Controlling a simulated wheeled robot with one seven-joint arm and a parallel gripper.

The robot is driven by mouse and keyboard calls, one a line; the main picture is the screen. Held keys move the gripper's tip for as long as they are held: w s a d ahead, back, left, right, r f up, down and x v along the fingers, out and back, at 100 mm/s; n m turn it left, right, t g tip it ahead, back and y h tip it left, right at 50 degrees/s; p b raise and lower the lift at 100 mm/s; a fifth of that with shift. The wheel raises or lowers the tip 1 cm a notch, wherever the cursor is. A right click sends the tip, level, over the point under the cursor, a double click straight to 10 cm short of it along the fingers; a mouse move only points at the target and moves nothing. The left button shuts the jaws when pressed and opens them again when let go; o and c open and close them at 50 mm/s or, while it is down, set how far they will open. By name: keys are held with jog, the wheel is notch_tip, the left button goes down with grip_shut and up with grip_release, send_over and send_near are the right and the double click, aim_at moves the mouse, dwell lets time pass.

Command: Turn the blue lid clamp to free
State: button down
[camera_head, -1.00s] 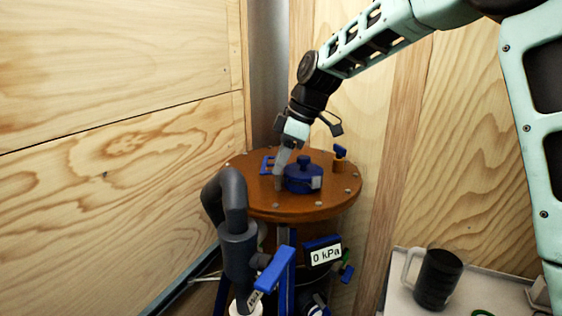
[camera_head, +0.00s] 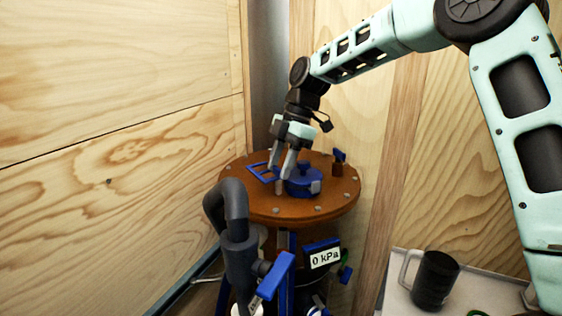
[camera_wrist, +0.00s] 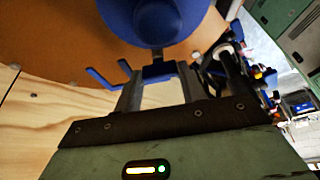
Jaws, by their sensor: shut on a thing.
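The blue round lid clamp (camera_head: 303,186) has a raised knob and a pale tag. It sits on the round brown lid (camera_head: 254,200). In the wrist view the blue clamp (camera_wrist: 165,22) fills the top, with a short blue tab (camera_wrist: 158,72) at its near edge. My gripper (camera_head: 283,183) reaches down onto the lid at the clamp's left side. In the wrist view the fingers of my gripper (camera_wrist: 160,88) lie either side of the blue tab, shut on it. Their exact contact is partly hidden.
A blue open frame (camera_head: 260,173) stands on the lid left of my fingers. A small blue-topped post (camera_head: 338,160) stands behind. A dark pipe (camera_head: 234,210), a blue lever (camera_head: 273,275) and a 0 kPa gauge (camera_head: 325,257) are below. Wooden walls are close; a black mug (camera_head: 435,280) is right.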

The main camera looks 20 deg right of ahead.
dwell(0.4)
jog(key=c, duration=0.8)
grip_release()
jog(key=shift+c, duration=0.2)
jog(key=b+v, duration=0.1)
jog(key=v, duration=1.6)
jog(key=shift+r+b, duration=0.2)
jog(key=shift+b, duration=0.1)
jog(key=shift+w, duration=0.1)
